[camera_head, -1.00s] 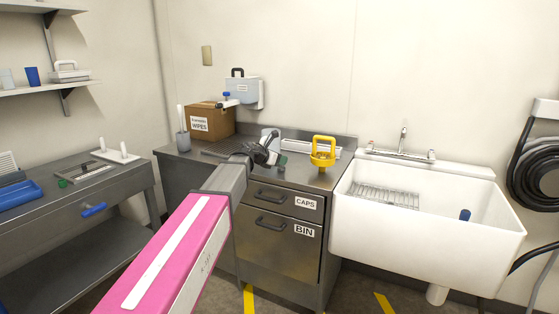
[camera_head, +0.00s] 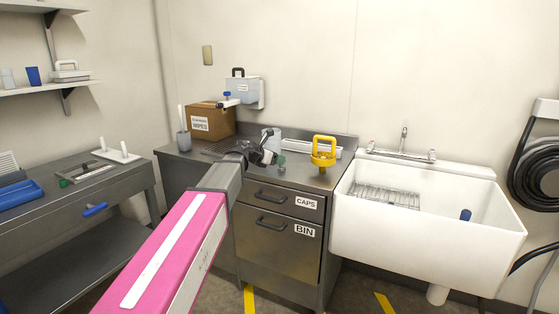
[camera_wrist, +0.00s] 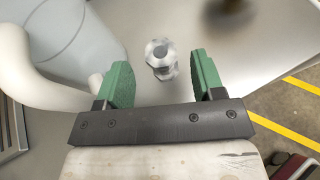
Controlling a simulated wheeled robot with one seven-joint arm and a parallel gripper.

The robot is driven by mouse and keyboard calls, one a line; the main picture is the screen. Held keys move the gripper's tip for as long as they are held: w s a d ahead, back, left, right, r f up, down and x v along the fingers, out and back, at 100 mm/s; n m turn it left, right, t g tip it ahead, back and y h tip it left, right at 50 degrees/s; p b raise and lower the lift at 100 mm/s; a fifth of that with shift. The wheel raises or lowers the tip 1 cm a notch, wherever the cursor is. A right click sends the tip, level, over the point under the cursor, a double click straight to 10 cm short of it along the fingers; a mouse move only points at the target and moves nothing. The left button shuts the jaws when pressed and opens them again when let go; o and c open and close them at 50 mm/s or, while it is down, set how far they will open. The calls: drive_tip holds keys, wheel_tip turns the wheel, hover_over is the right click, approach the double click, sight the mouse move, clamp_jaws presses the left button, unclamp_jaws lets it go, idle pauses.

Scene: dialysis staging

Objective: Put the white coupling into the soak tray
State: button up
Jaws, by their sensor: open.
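A white coupling with grey parts (camera_wrist: 161,58) lies on the steel counter in the wrist view, ahead of my gripper and roughly between the lines of its two fingers. My gripper (camera_wrist: 160,82) has green fingers spread wide with nothing between them, and the coupling is apart from both. In the head view my gripper (camera_head: 277,160) is over the counter's front half, above the CAPS drawer; I cannot make out the coupling there. A long white tray (camera_head: 318,146) lies at the back of the counter, partly hidden; I cannot tell if it is the soak tray.
A pale jug with a thick white handle (camera_wrist: 35,88) stands close left of my gripper. A yellow-handled object (camera_head: 324,153) stands right on the counter (camera_head: 210,166). A wipes box (camera_head: 210,122) is behind left. A white sink (camera_head: 420,240) adjoins on the right.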

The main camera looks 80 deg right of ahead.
drive_tip(key=v, duration=0.9)
